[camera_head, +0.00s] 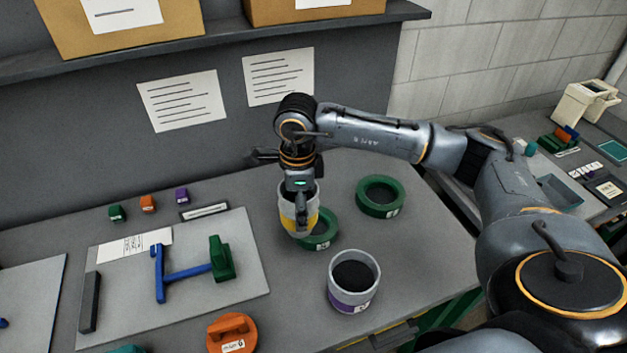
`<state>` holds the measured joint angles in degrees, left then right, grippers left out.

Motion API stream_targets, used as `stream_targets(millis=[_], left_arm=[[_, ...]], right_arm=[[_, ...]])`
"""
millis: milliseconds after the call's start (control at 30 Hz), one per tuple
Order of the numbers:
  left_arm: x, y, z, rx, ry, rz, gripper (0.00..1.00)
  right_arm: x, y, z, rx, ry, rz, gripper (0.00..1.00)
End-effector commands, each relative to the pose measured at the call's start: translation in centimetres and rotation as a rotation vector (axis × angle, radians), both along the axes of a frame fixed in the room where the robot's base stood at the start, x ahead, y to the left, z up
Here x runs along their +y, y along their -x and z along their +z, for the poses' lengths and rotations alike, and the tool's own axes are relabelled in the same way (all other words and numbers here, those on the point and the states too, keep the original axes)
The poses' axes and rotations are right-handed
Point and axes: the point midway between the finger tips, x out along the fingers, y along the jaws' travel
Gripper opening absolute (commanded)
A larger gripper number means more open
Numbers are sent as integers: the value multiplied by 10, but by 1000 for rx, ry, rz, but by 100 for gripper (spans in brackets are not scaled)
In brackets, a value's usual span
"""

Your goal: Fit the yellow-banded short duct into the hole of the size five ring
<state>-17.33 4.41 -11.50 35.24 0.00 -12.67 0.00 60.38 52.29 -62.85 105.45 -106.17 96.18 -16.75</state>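The yellow-banded short duct (289,218) is a grey cylinder with a yellow band, near the middle of the bench. My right gripper (301,213) comes down on it from above and appears shut on its wall; one finger shows on the near side. I cannot tell whether the duct touches the ring or the bench. A second green ring (381,197) lies farther right, with an open hole. Their labels are too small to read. My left gripper is not in view.
A purple-banded duct (340,297) stands upright in front. A board (215,297) with blue and green tools lies left, and an orange handled piece (232,333) is at the front. Small coloured blocks (148,204) sit at the back. The bench's right part is clear.

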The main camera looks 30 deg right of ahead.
Motion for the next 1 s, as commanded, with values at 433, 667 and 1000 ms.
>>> stream_targets(millis=[433, 667, 1000], left_arm=[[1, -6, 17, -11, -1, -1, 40], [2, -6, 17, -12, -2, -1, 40], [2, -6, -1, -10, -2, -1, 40]], right_arm=[[-60, -40, -10, 19, 5, -1149, 34], [-68, -43, -14, 19, 6, -1300, 34], [-68, -43, -41, 19, 6, -1299, 34]])
